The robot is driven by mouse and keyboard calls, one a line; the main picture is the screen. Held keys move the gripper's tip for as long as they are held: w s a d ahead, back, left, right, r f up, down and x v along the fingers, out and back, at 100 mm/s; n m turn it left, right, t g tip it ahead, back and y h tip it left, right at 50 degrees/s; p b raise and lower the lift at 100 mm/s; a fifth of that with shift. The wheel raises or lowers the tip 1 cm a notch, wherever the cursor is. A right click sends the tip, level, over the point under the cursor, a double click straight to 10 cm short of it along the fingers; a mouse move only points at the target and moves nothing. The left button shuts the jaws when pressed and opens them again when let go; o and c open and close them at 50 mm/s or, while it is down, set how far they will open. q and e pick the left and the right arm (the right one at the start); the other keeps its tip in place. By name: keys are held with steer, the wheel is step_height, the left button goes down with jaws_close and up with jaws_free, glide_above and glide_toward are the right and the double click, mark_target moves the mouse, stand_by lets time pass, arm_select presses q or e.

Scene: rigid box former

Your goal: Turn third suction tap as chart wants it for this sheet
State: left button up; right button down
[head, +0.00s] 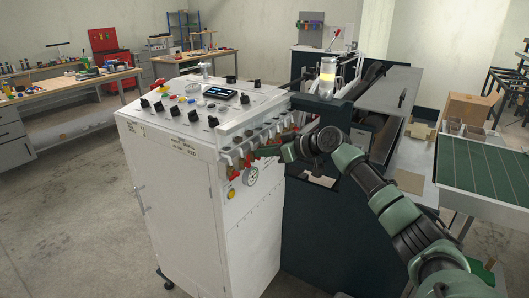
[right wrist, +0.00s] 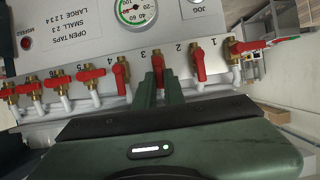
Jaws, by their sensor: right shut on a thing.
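A row of brass suction taps with red handles runs along the white cabinet (head: 180,185). In the right wrist view, upside down, the third tap (right wrist: 158,66) has its red handle between the fingers of my right gripper (right wrist: 159,88). That gripper is shut on the handle, which lies about in line with its pipe. In the head view my right gripper (head: 272,150) reaches the taps from the right. Tap 2 (right wrist: 199,66) and tap 4 (right wrist: 120,76) also point along their pipes; tap 1 (right wrist: 262,45) points sideways. The chart (right wrist: 70,32) reads "OPEN TAPS", small 2 3, large 1 2 3 4.
A round gauge (right wrist: 136,10) and a JOB label plate (right wrist: 202,8), partly cut off, sit by the taps. Knobs and a small screen (head: 220,93) are on the cabinet top. A dark machine (head: 320,225) stands close on the right. The floor at left is clear.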

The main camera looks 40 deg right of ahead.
steer(key=c, duration=1.5)
jaws_free()
steer(key=b+v, duration=0.3)
steer(key=v, duration=0.4)
steer(key=shift+s+d, duration=0.15)
steer(key=shift+s, duration=0.15)
steer(key=shift+r, duration=0.1)
